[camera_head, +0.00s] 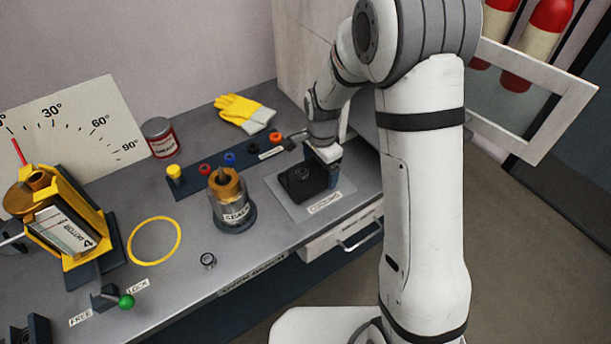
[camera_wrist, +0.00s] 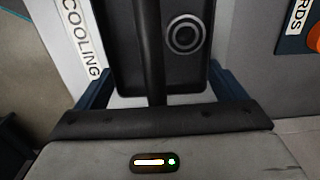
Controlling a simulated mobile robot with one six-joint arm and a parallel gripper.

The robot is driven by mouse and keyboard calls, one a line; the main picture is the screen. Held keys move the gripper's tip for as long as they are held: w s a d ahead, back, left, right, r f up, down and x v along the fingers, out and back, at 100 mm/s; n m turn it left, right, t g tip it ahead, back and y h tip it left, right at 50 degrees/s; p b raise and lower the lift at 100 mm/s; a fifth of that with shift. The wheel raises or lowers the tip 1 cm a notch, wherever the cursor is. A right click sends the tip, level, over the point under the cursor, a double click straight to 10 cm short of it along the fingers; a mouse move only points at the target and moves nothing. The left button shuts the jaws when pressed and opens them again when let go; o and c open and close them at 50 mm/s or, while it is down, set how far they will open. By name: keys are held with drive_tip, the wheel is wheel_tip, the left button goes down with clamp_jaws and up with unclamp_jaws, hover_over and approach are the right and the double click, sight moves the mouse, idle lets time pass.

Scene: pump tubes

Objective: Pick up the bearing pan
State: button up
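The bearing pan (camera_head: 297,184) is a small black rectangular tray on the grey pad labelled COOLING (camera_head: 280,193). In the wrist view the pan (camera_wrist: 120,60) fills the top middle, with a round metal bearing (camera_wrist: 185,36) inside it. A black bar-like handle (camera_wrist: 149,50) runs over the pan towards my palm. My gripper (camera_wrist: 155,85) is open, its dark blue fingers spread wide with the handle between them and touching neither finger. In the head view my gripper (camera_head: 327,168) is at the pan's right side, hiding part of it.
Left of the pad stands a glass jar (camera_head: 231,208) with a brass top. A dark strip with coloured knobs (camera_head: 230,160) and a yellow glove (camera_head: 240,110) lie behind. A drawer handle (camera_head: 360,238) sticks out below the bench's front edge. A cabinet stands behind my arm.

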drive_tip(key=c, duration=0.4)
